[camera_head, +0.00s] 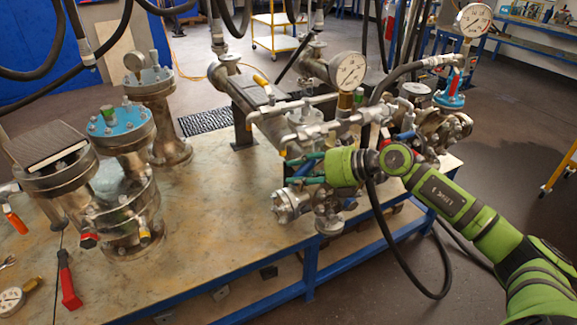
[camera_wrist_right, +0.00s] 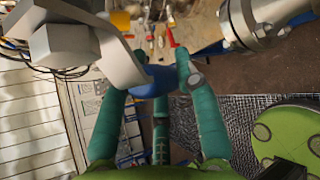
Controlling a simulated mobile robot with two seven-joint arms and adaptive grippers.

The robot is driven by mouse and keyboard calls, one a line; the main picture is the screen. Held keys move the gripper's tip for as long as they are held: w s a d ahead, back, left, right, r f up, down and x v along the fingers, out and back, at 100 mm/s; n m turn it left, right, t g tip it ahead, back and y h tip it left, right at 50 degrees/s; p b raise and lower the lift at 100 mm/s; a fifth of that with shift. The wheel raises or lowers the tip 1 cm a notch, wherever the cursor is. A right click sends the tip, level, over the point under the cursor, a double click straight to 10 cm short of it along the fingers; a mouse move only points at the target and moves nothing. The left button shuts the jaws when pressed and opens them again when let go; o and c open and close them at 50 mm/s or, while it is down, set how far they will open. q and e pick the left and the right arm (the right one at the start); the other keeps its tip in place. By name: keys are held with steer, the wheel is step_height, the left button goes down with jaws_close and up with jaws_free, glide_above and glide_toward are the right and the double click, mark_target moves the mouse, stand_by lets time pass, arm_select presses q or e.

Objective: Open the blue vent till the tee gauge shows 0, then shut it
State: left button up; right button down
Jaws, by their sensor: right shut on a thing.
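A blue vent handle (camera_wrist_right: 157,80) lies between the teal fingertips of my right gripper (camera_wrist_right: 162,72) in the right wrist view; a grey bent bar joins it from the left. In the head view my right gripper (camera_head: 303,170) reaches in from the right to the valve cluster, its fingers closed on the handle, which is mostly hidden there. A round white dial gauge (camera_head: 348,70) stands on a brass stem above the pipework; its needle is too small to read. A second dial gauge (camera_head: 474,19) stands at the upper right. I cannot tell which is the tee gauge. My left gripper is not in view.
Flanged steel vessels stand on the bench (camera_head: 200,240) at the left, one with a blue top flange (camera_head: 120,122). A red-handled tool (camera_head: 67,280) and another gauge (camera_head: 11,300) lie at the front left. A black hose (camera_head: 392,235) hangs just below my right arm.

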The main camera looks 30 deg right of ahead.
steer(key=shift+d+f+n+h+p, duration=0.35)
steer(key=shift+d+n+h, duration=0.15)
steer(key=shift+h, duration=0.1)
steer(key=shift+d+f+g+h, duration=0.15)
steer(key=shift+d+g+h, duration=0.15)
steer(key=shift+h, duration=0.1)
arm_select(q)
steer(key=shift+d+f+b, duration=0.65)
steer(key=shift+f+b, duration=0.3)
steer(key=shift+b, duration=0.55)
arm_select(e)
steer(key=shift+w+d+f+n+h, duration=0.1)
steer(key=shift+d+f+n+h, duration=0.2)
steer(key=shift+d+n+h, duration=0.35)
steer(key=shift+s+d+f+n+h, duration=0.1)
steer(key=shift+d+f+n+h, duration=0.25)
steer(key=shift+d+h, duration=0.5)
steer(key=shift+w+d+f+n+h, duration=0.1)
steer(key=shift+d+f+n+h, duration=0.3)
steer(key=shift+h, duration=0.5)
steer(key=shift+d+r, duration=0.1)
steer(key=shift+d, duration=0.1)
steer(key=c, duration=0.9)
jaws_free()
steer(key=shift+o, duration=0.2)
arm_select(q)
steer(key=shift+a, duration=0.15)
arm_select(e)
steer(key=shift+r, duration=0.1)
